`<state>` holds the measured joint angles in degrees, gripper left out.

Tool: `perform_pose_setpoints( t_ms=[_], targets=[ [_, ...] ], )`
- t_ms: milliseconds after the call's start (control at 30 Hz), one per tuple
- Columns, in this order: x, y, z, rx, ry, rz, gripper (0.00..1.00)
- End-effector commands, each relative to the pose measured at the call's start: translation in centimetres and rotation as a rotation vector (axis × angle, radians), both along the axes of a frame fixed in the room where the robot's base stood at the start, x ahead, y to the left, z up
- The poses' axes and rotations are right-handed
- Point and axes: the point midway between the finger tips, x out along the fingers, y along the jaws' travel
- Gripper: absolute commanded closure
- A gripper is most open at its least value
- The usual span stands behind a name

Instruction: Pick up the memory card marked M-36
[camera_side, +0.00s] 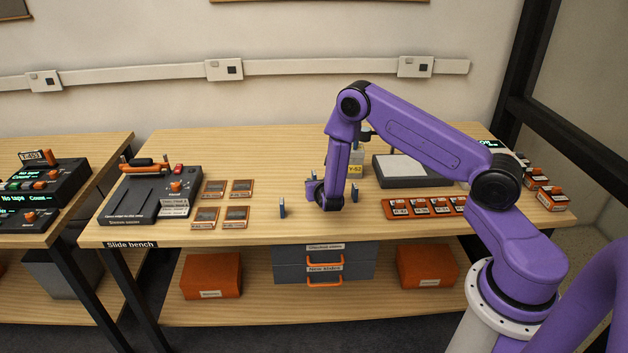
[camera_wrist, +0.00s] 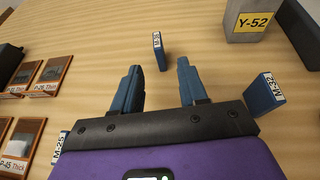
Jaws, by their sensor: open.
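The memory card whose label appears to read M-36 (camera_wrist: 158,50) is a small dark blue card standing upright on the wooden bench. In the wrist view it is straight ahead, just beyond the fingertips and lined up with the gap. My gripper (camera_wrist: 158,72) is open, with two blue fingers apart and nothing between them. In the side view my gripper (camera_side: 320,194) is low over the bench, and a small blue card (camera_side: 313,174) stands behind it. Similar cards marked M-32 (camera_wrist: 264,95) and M-25 (camera_wrist: 59,146) stand right and left of my gripper.
A grey block marked Y-52 (camera_wrist: 250,20) stands at the upper right. Slide plates (camera_side: 222,207) lie left of my gripper, beside a black device (camera_side: 150,195). An orange tray (camera_side: 425,206) lies to the right. The bench near the M-36 card is clear.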

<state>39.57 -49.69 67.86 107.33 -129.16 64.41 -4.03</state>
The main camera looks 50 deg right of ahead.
Motion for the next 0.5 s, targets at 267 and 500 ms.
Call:
perform_pose_setpoints(
  t_ms=[267,500],
  targets=[
    [2.9,-2.4,-1.6,0.0,0.0,-0.002,0.57],
    [3.8,-3.2,-2.0,0.0,0.0,-0.001,0.57]
  ],
)
